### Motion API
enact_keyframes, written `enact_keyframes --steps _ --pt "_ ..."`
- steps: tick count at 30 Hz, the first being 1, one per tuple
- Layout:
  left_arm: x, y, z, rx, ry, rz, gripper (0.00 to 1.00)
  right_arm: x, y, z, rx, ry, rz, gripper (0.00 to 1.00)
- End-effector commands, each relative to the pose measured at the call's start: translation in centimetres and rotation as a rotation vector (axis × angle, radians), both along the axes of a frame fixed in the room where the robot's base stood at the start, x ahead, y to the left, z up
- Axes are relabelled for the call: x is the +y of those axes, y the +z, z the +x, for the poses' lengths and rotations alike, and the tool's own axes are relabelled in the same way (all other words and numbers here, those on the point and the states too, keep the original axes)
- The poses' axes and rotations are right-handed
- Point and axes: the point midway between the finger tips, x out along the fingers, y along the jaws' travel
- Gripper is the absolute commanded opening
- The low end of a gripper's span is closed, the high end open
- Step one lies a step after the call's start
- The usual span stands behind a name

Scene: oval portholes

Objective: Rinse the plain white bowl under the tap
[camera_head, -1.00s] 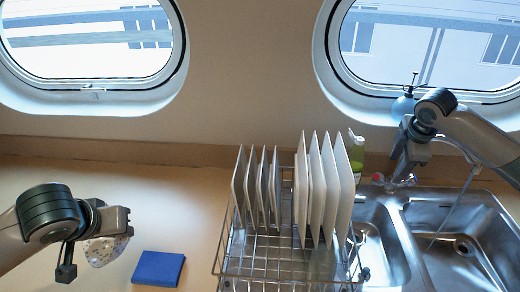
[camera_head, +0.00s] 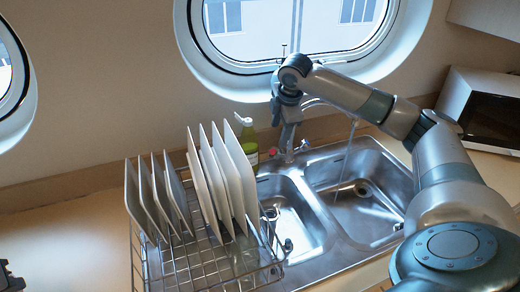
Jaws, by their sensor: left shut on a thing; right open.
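My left gripper (camera_head: 8,278) shows only as a dark sliver at the left edge. The white, dark-speckled bowl-like piece it held a second ago is outside the picture now; no plain white bowl shows. My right gripper (camera_head: 286,140) is open, pointing down at the tap's base behind the sink, close to a red spot there. I cannot tell whether it touches the tap. The tap (camera_head: 325,102) arches over the right basin, and a thin stream of water (camera_head: 349,150) falls from it. The sink (camera_head: 325,212) has two steel basins, both without dishes.
A wire dish rack (camera_head: 190,268) with several upright white plates (camera_head: 213,185) stands left of the sink. A green bottle (camera_head: 247,140) stands behind the rack. A microwave (camera_head: 490,115) sits at the far right. The counter (camera_head: 65,235) left of the rack is clear.

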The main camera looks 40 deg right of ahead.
Motion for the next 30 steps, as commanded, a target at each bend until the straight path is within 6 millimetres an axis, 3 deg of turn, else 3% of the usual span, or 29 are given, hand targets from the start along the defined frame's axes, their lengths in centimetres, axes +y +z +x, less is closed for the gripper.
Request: enact_keyframes --steps 8,21,30 --pt "0.0 1.0 0.0 -0.002 0.0 0.0 0.0 -0.4 -2.7 0.9 0.004 -0.002 0.0 0.53" --pt "0.0 2.7 0.0 -0.002 0.0 0.0 0.0 -1.3 -9.1 3.2 0.002 -0.001 0.001 0.53" --pt "0.0 3.0 0.0 -0.002 0.0 0.0 0.0 -1.6 -10.8 3.7 0.001 0.001 0.0 0.53"
